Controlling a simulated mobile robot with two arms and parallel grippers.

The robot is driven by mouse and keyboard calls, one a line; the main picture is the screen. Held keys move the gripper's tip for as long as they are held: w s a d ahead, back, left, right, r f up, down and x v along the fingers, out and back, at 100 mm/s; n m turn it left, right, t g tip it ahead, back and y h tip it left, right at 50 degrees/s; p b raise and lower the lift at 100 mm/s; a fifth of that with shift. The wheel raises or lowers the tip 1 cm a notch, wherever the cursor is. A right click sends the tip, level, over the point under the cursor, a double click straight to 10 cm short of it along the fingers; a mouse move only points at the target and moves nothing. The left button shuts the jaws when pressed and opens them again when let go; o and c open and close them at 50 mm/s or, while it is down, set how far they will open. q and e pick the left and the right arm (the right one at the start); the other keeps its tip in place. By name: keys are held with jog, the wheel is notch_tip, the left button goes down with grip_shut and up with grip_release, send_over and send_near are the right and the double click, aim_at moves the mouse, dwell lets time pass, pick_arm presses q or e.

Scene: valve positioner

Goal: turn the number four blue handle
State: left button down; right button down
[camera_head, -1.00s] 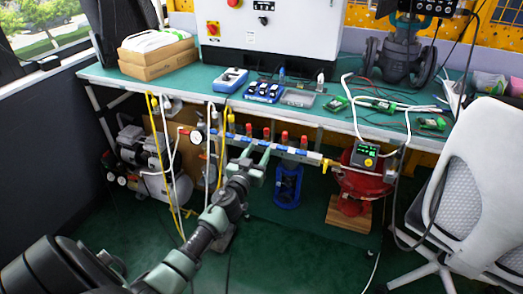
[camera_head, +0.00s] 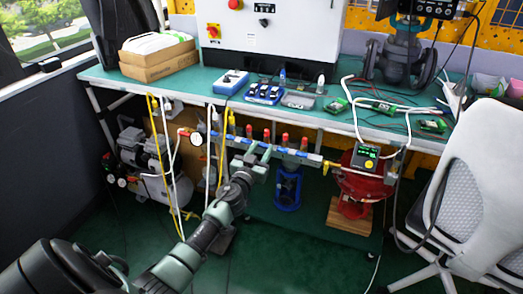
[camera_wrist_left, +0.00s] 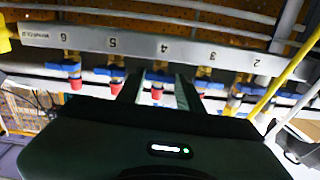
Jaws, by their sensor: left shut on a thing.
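The pipe manifold (camera_head: 225,141) with red-capped valves runs under the bench front. In the left wrist view, a metal strip (camera_wrist_left: 137,45) carries printed numbers, with 4 at its middle. The number four blue handle (camera_wrist_left: 160,76) sits below that number, between the two fingers of my left gripper (camera_wrist_left: 160,92). In the head view my left gripper (camera_head: 259,151) reaches the manifold, its fingers hiding part of it. It is shut on the handle. How far the handle is turned cannot be told. My right gripper is not in view.
Blue handles for number five (camera_wrist_left: 115,71) and number three (camera_wrist_left: 204,82) sit close on either side. Yellow and white hoses (camera_head: 160,150) hang at the left. A red actuator (camera_head: 362,185) stands right of the manifold, and a chair (camera_head: 470,190) is at the far right.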

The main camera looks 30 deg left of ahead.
pick_arm(q)
jog(key=shift+f+m, duration=0.1)
jog(key=shift+m, duration=1.6)
jog(key=shift+m+b, duration=0.3)
jog(key=shift+m, duration=0.6)
jog(key=m, duration=0.5)
jog(key=shift+d, duration=0.1)
jog(key=shift+f+m, duration=0.1)
jog(key=shift+m, duration=1.1)
jog(key=m, duration=0.4)
jog(key=shift+m+b, duration=0.3)
jog(key=shift+b, duration=0.05)
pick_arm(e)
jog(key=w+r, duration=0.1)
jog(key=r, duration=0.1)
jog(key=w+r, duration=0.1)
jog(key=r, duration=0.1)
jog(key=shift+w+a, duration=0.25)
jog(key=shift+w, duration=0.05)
pick_arm(q)
jog(key=shift+m, duration=0.3)
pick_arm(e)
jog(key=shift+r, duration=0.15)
